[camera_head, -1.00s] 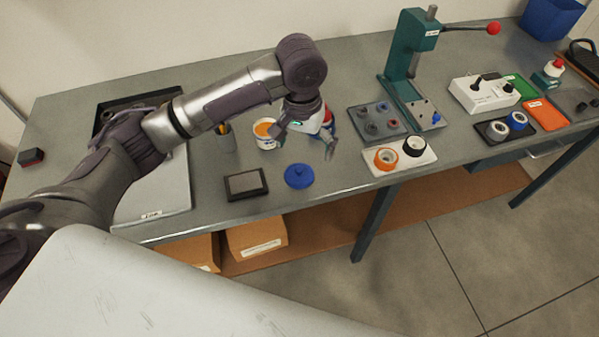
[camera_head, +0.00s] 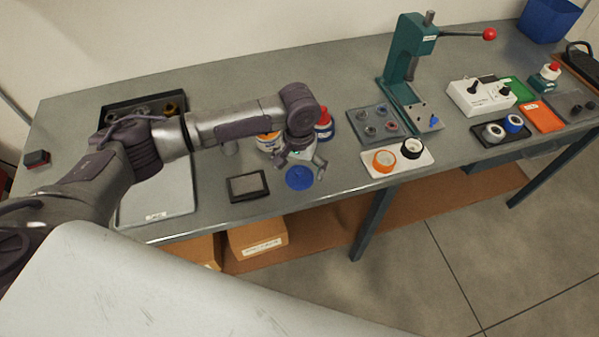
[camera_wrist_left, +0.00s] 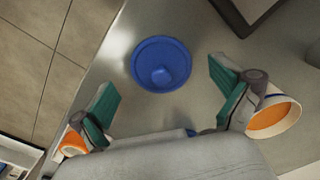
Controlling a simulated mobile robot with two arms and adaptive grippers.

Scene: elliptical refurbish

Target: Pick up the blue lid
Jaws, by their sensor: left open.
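The blue lid (camera_head: 299,178) lies flat on the grey workbench near its front edge in the head view. In the left wrist view the round blue lid (camera_wrist_left: 161,64), with a knob in its middle, sits just beyond the fingertips. My left gripper (camera_head: 299,164) is open and empty above and just behind the lid. In the wrist view its two green-padded fingers (camera_wrist_left: 163,92) are spread wide, with the lid apart from both. My right gripper is not in view.
A white tub with orange contents (camera_wrist_left: 272,117) stands close beside one finger. A black-framed pad (camera_head: 248,186) lies left of the lid. A white tray (camera_head: 398,160) with an orange ring and a black ring lies to the right. A green press (camera_head: 403,70) stands behind.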

